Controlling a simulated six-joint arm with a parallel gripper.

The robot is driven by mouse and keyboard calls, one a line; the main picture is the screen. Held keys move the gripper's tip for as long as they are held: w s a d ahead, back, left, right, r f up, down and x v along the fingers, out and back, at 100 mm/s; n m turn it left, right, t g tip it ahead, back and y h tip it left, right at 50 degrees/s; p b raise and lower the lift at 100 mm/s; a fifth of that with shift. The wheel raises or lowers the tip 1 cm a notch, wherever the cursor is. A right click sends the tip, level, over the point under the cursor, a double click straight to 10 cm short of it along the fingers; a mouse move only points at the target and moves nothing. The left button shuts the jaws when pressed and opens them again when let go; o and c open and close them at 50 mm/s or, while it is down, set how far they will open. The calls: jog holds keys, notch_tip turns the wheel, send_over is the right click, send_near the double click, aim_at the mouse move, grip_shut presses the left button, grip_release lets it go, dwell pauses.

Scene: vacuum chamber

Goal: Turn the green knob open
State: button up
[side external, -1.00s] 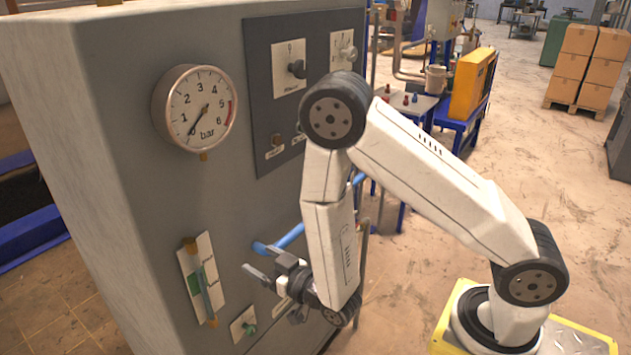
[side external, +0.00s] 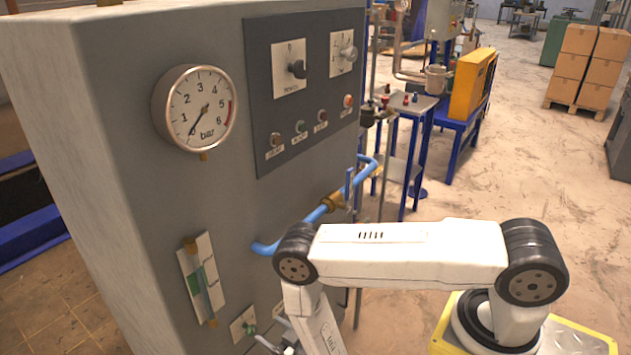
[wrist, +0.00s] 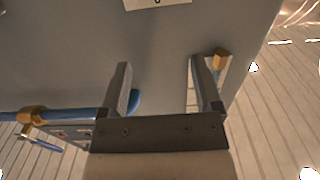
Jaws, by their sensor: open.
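The green knob (side external: 249,328) sits on a small white plate (side external: 237,326) low on the grey cabinet front in the side view. My gripper (side external: 271,335) is at the bottom edge of that view, just right of and slightly below the knob, and partly cut off by the frame. In the wrist view my gripper (wrist: 160,62) has its two fingers spread apart with only grey panel between them. A white plate (wrist: 157,3) shows at the top edge of the wrist view. The knob itself cannot be made out there.
A blue pipe (side external: 300,228) with a brass valve (side external: 334,201) stands out from the panel above my arm. A sight glass (side external: 202,280) is left of the knob. A pressure gauge (side external: 198,108) and a dark control panel (side external: 305,90) are higher up.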

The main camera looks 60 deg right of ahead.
send_near(254, 332)
jog(key=w, duration=0.3)
jog(key=shift+w, duration=3.85)
grip_shut()
jog(key=shift+d, duration=0.1)
